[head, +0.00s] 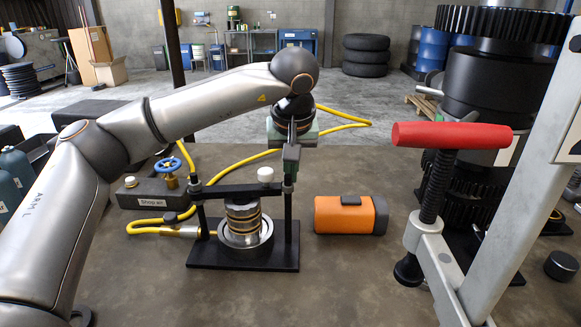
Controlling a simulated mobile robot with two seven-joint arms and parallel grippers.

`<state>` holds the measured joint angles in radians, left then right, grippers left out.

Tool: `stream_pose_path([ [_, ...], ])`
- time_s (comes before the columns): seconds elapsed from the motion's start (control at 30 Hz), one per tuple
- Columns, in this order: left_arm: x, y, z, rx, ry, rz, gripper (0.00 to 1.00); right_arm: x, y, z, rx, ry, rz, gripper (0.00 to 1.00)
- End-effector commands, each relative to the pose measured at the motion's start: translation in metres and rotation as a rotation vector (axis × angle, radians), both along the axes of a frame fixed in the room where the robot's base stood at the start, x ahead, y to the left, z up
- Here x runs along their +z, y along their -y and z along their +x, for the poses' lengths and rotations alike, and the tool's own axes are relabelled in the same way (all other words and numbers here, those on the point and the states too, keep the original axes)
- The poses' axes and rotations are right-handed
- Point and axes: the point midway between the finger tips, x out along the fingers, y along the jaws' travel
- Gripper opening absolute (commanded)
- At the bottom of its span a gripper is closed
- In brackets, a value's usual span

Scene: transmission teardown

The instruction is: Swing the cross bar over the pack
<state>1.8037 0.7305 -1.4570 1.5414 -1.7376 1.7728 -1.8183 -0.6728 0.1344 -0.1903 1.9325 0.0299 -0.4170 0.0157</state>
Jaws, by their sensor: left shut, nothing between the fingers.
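The black cross bar (230,189) runs between the two upright posts of a black press stand (243,253). It appears to lie across above the pack (243,218), a stack of tan and dark rings in a round metal dish. A white knob (265,174) stands on the bar towards its right end. My left gripper (289,183) points down at the right end of the bar, by the top of the right post. It is shut with nothing in it; whether it touches the bar is unclear. My right gripper is not in view.
An orange-and-black cylinder (345,214) lies right of the stand. A red-handled press (450,135) stands further right. A yellow hose (150,226) and a dark box marked "Shop air" (150,193) with a blue valve wheel (168,165) are at left. The front bench is mostly clear.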

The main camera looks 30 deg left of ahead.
Motion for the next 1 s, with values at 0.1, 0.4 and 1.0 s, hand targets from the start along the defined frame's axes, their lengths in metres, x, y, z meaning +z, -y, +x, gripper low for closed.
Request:
stream_pose_path([
  [0.1, 0.000, 0.000, 0.000, -0.018, 0.000, 0.000, 0.00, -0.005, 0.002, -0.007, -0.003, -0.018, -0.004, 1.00],
  [0.4, 0.000, 0.000, 0.000, -0.018, 0.001, 0.000, 0.00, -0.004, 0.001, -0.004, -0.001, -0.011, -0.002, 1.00],
  [1.0, 0.091, 0.017, -0.026, -0.019, 0.005, 0.000, 0.00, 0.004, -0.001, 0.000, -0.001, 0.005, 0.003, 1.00],
])
